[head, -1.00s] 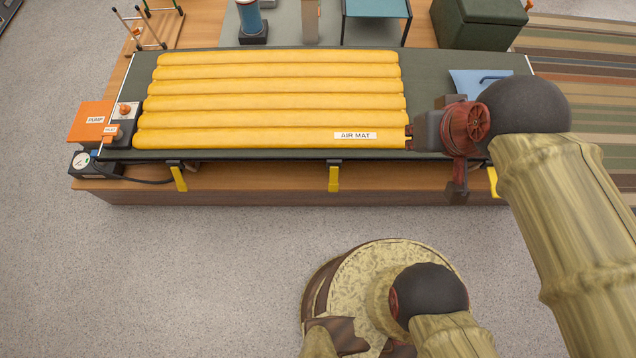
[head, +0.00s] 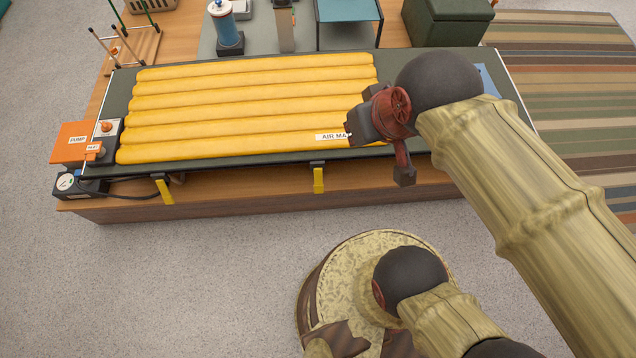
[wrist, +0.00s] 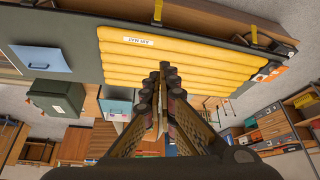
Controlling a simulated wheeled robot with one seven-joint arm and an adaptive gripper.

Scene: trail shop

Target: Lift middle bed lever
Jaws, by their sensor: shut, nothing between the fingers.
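The bed (head: 440,70) is a long dark-green top with a yellow air mat (head: 240,100) on it. The middle bed lever (head: 318,180) is a yellow tab hanging down from a dark bracket on the bed's front edge. It also shows at the top of the wrist view (wrist: 158,10). A like yellow lever (head: 164,191) hangs to its left; the right one is hidden behind my arm in the head view. My gripper (wrist: 164,68) is shut and empty. In the head view it is over the mat's front right part, up and right of the middle lever, apart from it.
An orange pump (head: 75,142) and a gauge box (head: 66,184) sit at the bed's left end. A wooden platform (head: 240,205) lies under the bed. The floor in front is mostly clear.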

